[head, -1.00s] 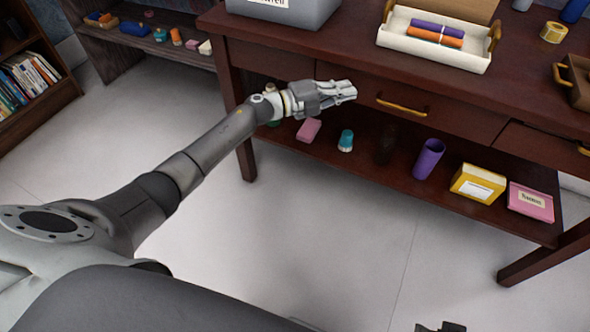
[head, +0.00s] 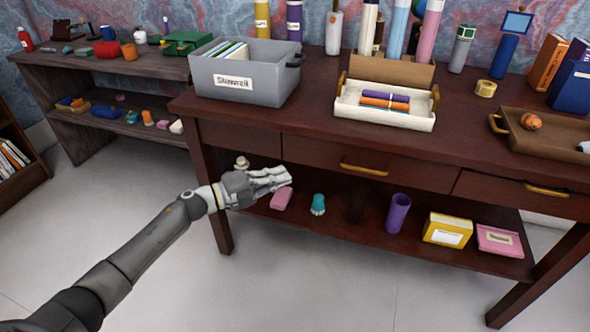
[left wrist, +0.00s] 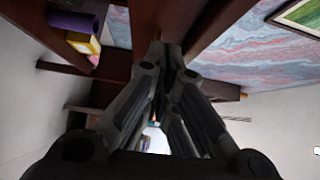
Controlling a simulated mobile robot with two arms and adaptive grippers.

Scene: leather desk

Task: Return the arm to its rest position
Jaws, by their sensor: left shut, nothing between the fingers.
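My left gripper (head: 270,180) is shut and empty. In the head view it is in front of the dark wooden desk (head: 240,145), below the drawer fronts and close to the left end of the lower shelf. My left arm comes in from the lower left. In the left wrist view the two fingers of the left gripper (left wrist: 168,60) are together with nothing between them. The underside of dark furniture and a marbled wall show beyond them. My right gripper is not visible in the current views.
The desk's lower shelf holds a pink block (head: 282,198), a teal item (head: 318,204), a purple cylinder (head: 397,213), a yellow box (head: 447,230) and a pink box (head: 499,240). On top stand a grey bin (head: 280,88) and a white tray (head: 385,119). The floor in front is clear.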

